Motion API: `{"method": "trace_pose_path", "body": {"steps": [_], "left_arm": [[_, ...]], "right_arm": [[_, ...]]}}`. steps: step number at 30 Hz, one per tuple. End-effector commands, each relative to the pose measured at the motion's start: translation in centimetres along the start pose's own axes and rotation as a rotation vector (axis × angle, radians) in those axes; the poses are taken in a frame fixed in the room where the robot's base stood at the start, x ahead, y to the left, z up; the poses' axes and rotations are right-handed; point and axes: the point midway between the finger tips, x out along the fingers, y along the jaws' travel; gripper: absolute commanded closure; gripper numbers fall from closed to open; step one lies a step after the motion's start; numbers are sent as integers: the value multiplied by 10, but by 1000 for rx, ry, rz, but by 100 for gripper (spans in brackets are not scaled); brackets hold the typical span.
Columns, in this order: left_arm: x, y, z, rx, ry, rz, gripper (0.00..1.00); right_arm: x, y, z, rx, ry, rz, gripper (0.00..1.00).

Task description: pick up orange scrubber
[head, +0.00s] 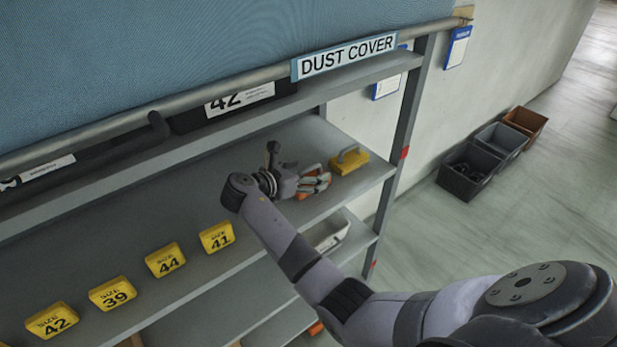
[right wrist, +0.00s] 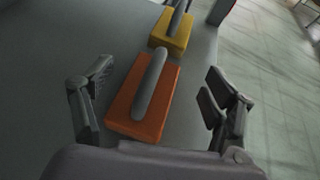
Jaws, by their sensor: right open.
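The orange scrubber (right wrist: 158,117) is a flat orange block with a grey bar handle. In the right wrist view it lies on the grey shelf between the spread fingers of my right gripper (right wrist: 160,105). In the head view only small parts of the orange scrubber (head: 302,195) show, the rest hidden behind my right gripper (head: 322,181). The gripper is open and holds nothing. A yellow scrubber (head: 348,162) with a grey handle sits just beyond; it also shows in the right wrist view (right wrist: 171,41). My left gripper is not in view.
Yellow size blocks (head: 216,237) stand along the shelf's front edge (head: 150,318). A shelf post (head: 404,140) rises right of the scrubbers. A blue dust cover (head: 200,50) hangs above. Grey and brown bins (head: 468,171) stand on the floor at right.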

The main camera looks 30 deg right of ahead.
Motion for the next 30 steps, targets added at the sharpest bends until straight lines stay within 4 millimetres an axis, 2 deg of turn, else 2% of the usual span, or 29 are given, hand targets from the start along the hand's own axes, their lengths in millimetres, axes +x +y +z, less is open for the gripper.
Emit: {"method": "trace_pose_path", "body": {"steps": [3,6,15,23,30], "left_arm": [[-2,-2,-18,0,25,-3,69],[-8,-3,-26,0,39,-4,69],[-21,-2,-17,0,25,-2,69],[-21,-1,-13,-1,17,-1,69],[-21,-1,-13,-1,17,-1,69]], "right_arm": [[6,0,1,1,1,0,21],[15,0,2,0,0,-2,21],[54,2,0,0,-1,-1,21],[58,2,-2,2,1,0,21],[58,2,-2,2,1,0,36]]}}
